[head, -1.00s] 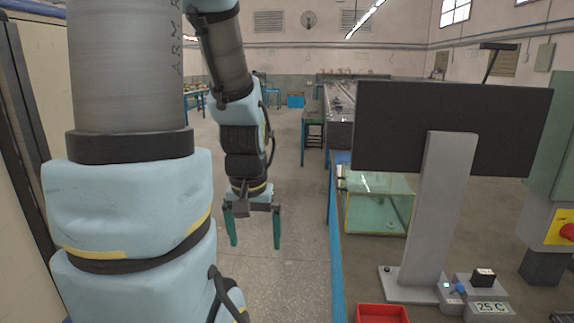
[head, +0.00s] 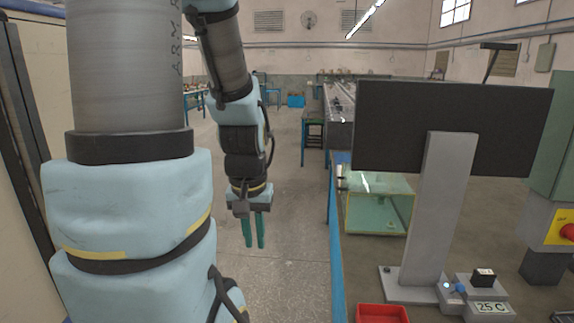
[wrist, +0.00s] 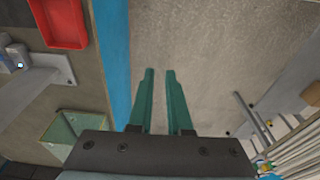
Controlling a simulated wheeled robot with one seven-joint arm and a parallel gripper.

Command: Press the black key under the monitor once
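The black key (head: 484,272) sits on top of a small grey box with a "25 C" label (head: 491,308), at the foot of the monitor stand. The dark monitor (head: 450,125) stands on a grey post (head: 436,215) and is seen from behind, above the key. My gripper (head: 254,246) hangs with its green fingers pointing down, over the floor left of the bench and well apart from the key. Its fingers (wrist: 160,72) are close together with a narrow gap and nothing between them. I cannot make out the key in the wrist view.
A blue knob (head: 459,288) and a small light are left of the key. A red tray (head: 382,314) and a glass tank (head: 379,208) are on the bench. A red button on yellow (head: 566,231) is at the right. The floor under my gripper is clear.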

